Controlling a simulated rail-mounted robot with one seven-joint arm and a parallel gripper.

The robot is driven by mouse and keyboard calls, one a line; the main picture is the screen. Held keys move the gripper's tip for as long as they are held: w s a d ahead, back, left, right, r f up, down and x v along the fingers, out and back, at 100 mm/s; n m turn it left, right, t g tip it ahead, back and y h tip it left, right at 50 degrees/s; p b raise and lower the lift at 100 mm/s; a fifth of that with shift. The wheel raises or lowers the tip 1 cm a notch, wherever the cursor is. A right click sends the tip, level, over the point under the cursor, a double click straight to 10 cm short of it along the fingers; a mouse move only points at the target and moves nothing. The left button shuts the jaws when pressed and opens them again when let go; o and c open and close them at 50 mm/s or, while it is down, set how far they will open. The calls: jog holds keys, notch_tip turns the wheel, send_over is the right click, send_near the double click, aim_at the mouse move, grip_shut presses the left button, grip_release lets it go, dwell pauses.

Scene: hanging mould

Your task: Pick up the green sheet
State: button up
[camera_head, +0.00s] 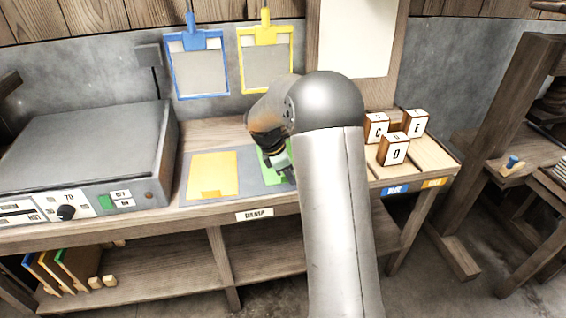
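A green sheet (266,160) lies on a grey mat (247,183) on the wooden bench. Only its left part shows; my arm and gripper hide the rest. My gripper (287,174) is over the green sheet, pointing down at it. Its fingertips are small and mostly hidden behind my arm, so I cannot tell whether they are open or touching the sheet. A yellow sheet (212,174) lies flat on the same mat, to the left of the green one.
Lettered blocks (393,149) stand on the bench at right. A grey machine (80,150) fills the left end. A blue frame (197,66) and a yellow frame (266,58) hang behind the mat. Coloured boards (75,270) stand on the lower shelf.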

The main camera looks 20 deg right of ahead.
grip_shut()
jog(key=shift+r, duration=0.5)
notch_tip(320, 180, up, 2)
jog(key=shift+r, duration=0.15)
jog(key=s+a+r, duration=0.4)
jog(key=a+r, duration=0.5)
jog(key=a, duration=0.4)
jog(key=shift+a+r, duration=0.25)
jog(key=shift+r, duration=0.15)
